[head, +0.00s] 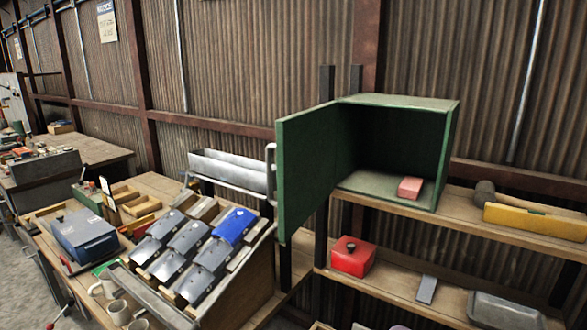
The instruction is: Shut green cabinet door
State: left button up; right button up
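The green cabinet (450,150) stands on the upper wooden shelf, right of the middle in the head view. Its green door (305,168) is wide open, swung out on the left side toward me. A pale handle (271,172) shows at the door's left edge. A small pink-red block (410,187) lies on the cabinet floor near the front right. Neither of my grippers is in view.
The upper shelf (470,218) also carries a mallet (487,192) and a yellow level (535,221). A red box (352,257) sits on the shelf below. A workbench with blue and grey bins (185,240) stands left of the door, with mugs (118,312) in front.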

aim_at(306, 146)
jog(key=k+j, duration=0.2)
jog(key=k, duration=0.15)
jog(key=k+j, duration=0.25)
jog(key=k, duration=0.15)
jog(key=k+j, duration=0.2)
jog(key=k, duration=0.15)
